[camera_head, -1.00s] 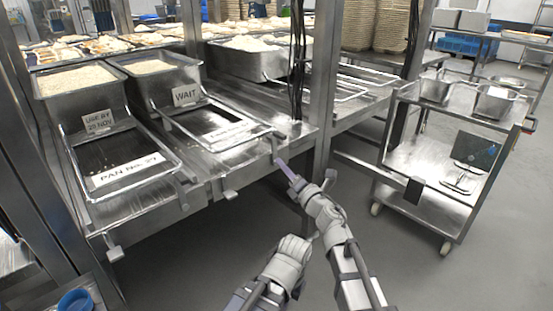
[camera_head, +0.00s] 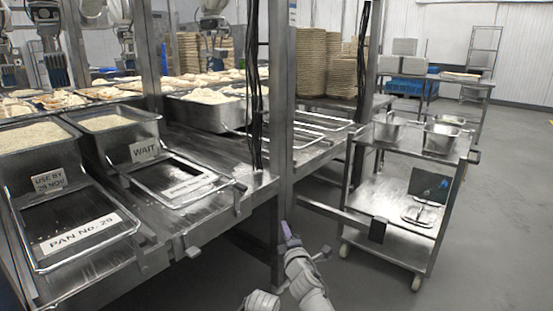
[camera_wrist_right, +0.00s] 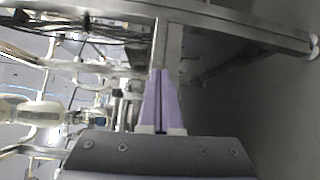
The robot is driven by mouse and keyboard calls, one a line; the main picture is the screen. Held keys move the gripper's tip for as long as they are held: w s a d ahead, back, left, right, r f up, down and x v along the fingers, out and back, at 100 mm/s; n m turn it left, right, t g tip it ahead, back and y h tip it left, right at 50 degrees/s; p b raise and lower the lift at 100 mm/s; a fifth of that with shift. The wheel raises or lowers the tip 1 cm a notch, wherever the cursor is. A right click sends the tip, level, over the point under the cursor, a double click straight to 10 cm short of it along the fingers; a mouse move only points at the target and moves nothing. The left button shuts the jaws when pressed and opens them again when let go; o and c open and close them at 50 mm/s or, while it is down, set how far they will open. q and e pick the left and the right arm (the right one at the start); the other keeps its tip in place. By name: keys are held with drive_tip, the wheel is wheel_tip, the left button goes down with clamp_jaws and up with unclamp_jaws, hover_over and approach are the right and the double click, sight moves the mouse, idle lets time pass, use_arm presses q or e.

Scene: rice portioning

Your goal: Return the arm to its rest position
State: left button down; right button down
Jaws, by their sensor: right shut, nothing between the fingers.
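My right gripper (camera_head: 288,232) is low in the head view, in front of the steel bench post and above the floor. Its purple fingers are shut with nothing between them. In the right wrist view the two fingers (camera_wrist_right: 161,100) stand side by side, pointing at the underside of a steel frame. Part of my other arm (camera_head: 262,301) shows at the bottom edge of the head view, but its gripper is not visible.
A steel bench (camera_head: 210,232) holds rice pans (camera_head: 32,134) and trays at left. A steel trolley (camera_head: 391,258) with small pans (camera_head: 440,137) on top stands at right. Bare floor (camera_head: 500,240) lies right of the trolley.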

drive_tip(key=s+d+f+m+g+h+p, duration=0.1)
drive_tip(key=s+d+f+m+g+h, duration=0.25)
drive_tip(key=f+m, duration=0.25)
drive_tip(key=s+d+f+m+g+h, duration=0.2)
drive_tip(key=s+d+f+m+g, duration=0.15)
drive_tip(key=s+f+m, duration=0.2)
drive_tip(key=s+a+f+m+g+p, duration=0.1)
drive_tip(key=s+f+m+g, duration=0.3)
drive_tip(key=s, duration=0.5)
drive_tip(key=s+a+f+m+g, duration=0.1)
drive_tip(key=s+f+m+g, duration=0.15)
drive_tip(key=s+g, duration=0.55)
wheel_tip(320, 180, up, 37)
drive_tip(key=s+t+p, duration=0.1)
drive_tip(key=p, duration=3.7)
drive_tip(key=shift+s+a+n, duration=0.2)
drive_tip(key=shift+s+n, duration=0.1)
drive_tip(key=shift+s, duration=0.1)
drive_tip(key=shift+y, duration=0.25)
